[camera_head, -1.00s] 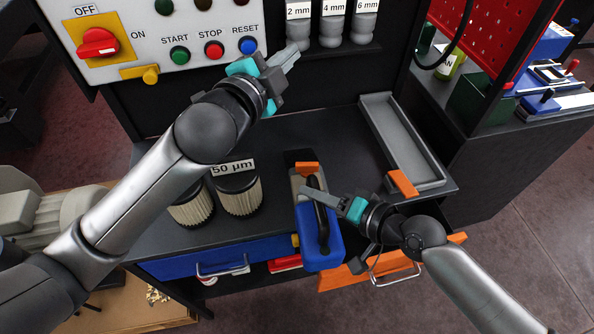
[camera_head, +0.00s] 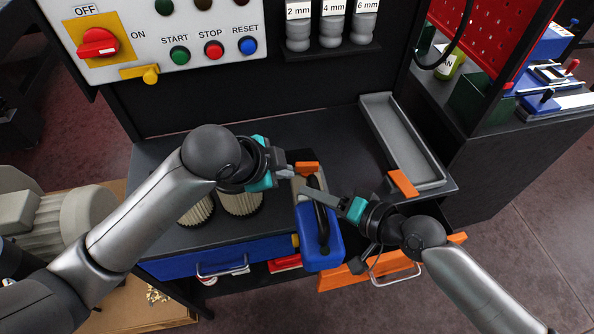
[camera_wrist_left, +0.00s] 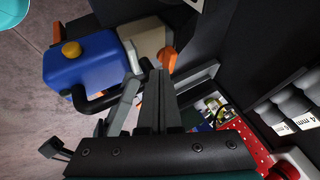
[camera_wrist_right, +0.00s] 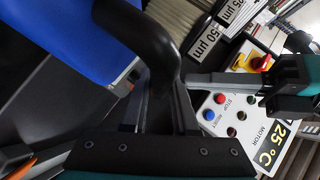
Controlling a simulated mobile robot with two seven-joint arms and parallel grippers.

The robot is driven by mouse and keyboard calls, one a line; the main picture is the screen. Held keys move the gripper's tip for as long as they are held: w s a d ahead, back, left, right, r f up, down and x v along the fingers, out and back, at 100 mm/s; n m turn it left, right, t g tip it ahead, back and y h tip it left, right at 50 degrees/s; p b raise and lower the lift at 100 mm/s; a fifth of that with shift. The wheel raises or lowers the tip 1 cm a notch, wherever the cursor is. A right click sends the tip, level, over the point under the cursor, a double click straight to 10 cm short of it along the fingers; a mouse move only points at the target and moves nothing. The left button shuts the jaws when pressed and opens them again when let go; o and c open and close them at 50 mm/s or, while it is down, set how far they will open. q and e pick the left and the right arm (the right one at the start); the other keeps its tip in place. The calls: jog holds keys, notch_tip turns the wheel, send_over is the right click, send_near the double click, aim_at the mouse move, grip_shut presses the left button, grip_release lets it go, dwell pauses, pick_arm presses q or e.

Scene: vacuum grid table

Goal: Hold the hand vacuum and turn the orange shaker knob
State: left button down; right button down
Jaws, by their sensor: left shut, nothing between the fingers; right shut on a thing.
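A yellow-orange knob (camera_head: 295,240) sits on the blue body, clearer in the left wrist view (camera_wrist_left: 71,49). I cannot tell which is the shaker knob. My right gripper (camera_head: 316,196) is shut on the handle, also seen in the right wrist view (camera_wrist_right: 150,40). My left gripper (camera_head: 288,172) is shut and empty, just left of the front end.
Two pleated filters (camera_head: 241,203) stand left of the vacuum, partly behind my left arm. A grey tray (camera_head: 399,135) lies at the right of the table. The control panel (camera_head: 125,25) rises behind. An orange drawer (camera_head: 372,272) is open below the right side.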

aim_at(302, 174)
pick_arm(q)
jog(key=shift+x, duration=3.2)
jog(key=shift+w+a+m+g+h, duration=0.25)
jog(key=shift+m+h, duration=0.1)
jog(key=shift+m, duration=0.3)
jog(key=shift+w+a+m+g+h, duration=0.15)
jog(key=shift+a+m+g+h, duration=0.15)
jog(key=shift+m, duration=0.35)
